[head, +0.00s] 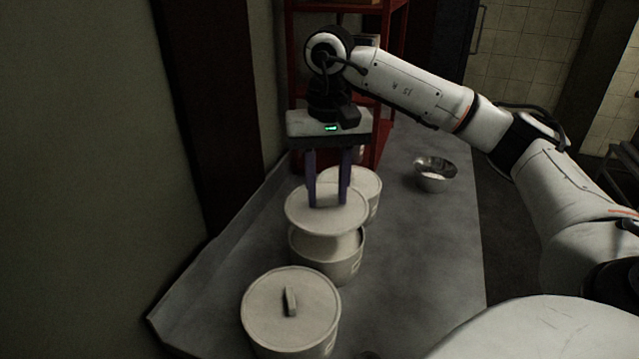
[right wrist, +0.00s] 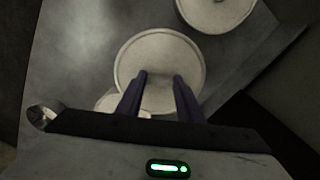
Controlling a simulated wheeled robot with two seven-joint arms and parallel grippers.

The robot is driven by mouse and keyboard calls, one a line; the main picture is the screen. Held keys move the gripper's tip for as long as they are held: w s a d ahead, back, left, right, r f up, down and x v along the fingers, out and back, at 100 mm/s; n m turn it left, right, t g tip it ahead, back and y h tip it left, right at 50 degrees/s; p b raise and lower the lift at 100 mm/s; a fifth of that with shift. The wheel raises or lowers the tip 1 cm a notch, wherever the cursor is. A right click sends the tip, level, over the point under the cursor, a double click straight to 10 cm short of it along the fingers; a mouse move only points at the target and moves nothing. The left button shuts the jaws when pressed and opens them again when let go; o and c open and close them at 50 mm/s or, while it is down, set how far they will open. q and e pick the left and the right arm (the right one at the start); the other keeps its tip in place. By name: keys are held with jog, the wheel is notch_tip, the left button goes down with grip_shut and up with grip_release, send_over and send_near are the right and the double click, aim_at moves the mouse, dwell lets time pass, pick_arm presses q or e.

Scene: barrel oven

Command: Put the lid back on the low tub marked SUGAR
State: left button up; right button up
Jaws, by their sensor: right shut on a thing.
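My right gripper (head: 328,203) is shut on the handle of a round cream lid (head: 300,208), with its two purple fingers pointing down. The lid also shows in the right wrist view (right wrist: 160,48), where the fingers (right wrist: 160,76) hide its handle. The lid is held above the middle cream tub (head: 322,268), roughly over its opening. A gap shows between lid and rim, and the lid hides part of the opening. A mark on the tub's right side is too small to read. My left gripper is out of view.
A lidded tub (head: 268,304) stands in front and another cream tub (head: 368,184) close behind. A metal bowl (head: 435,178) stands at the right on the grey counter (head: 420,260). A red shelf (head: 300,75) is behind and a wall on the left. The counter's right side is mostly clear.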

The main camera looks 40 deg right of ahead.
aim_at(327, 206)
jog(key=shift+f+b, duration=0.6)
jog(key=shift+f, duration=0.3)
notch_tip(327, 206, down, 2)
jog(key=shift+f+b, duration=0.25)
jog(key=shift+b, duration=0.75)
jog(key=shift+f, duration=0.4)
jog(key=shift+f+b, duration=0.2)
jog(key=shift+b, duration=0.2)
jog(key=shift+f, duration=0.2)
